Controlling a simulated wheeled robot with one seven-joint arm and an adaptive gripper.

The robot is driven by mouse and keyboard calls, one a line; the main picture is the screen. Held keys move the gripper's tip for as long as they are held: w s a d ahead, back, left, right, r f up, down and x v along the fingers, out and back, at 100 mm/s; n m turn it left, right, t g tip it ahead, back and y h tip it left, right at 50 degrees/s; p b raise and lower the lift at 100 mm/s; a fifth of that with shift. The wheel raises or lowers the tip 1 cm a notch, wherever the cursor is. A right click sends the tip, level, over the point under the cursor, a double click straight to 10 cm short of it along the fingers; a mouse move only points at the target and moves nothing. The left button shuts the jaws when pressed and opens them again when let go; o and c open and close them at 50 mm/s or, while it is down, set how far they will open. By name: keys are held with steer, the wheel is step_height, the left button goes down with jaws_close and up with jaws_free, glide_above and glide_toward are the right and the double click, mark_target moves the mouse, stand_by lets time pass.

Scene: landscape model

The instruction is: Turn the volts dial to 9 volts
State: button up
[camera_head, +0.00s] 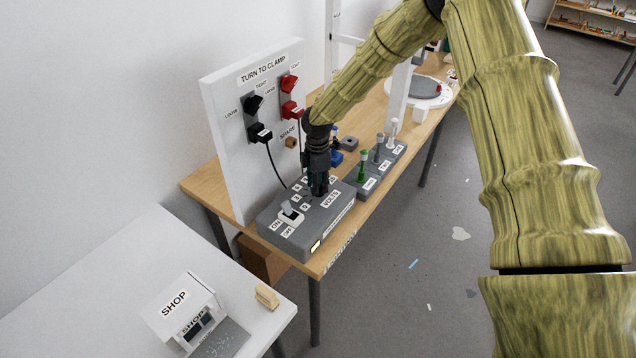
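My gripper (319,190) is black, points down and is at the top of the box, over the place beside the VOLTS label. The volts dial is hidden behind or under my gripper, so its setting cannot be read. I cannot tell whether the fingers are open, shut or touching the dial.
A white TURN TO CLAMP panel (222,126) with black and red clamps stands behind the box, a black cable hanging from it. Small grey blocks with green, grey and white posts (385,160) stand to the right. A white table (110,285) with a small shop model is at front left.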

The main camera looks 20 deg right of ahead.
jaws_close()
steer(key=shift+m, duration=0.4)
steer(key=m+b, duration=0.2)
steer(key=m, duration=0.2)
steer(key=shift+w+m, duration=0.15)
steer(key=shift+m, duration=0.25)
steer(key=m+b, duration=0.1)
steer(key=m, duration=0.3)
steer(key=shift+w+d, duration=0.1)
steer(key=shift+w+r+m+b, duration=0.1)
steer(key=shift+m+b, duration=0.3)
steer(key=shift+m, duration=1.9)
steer(key=shift+d, duration=0.1)
steer(key=shift+o, duration=1.8)
jaws_free()
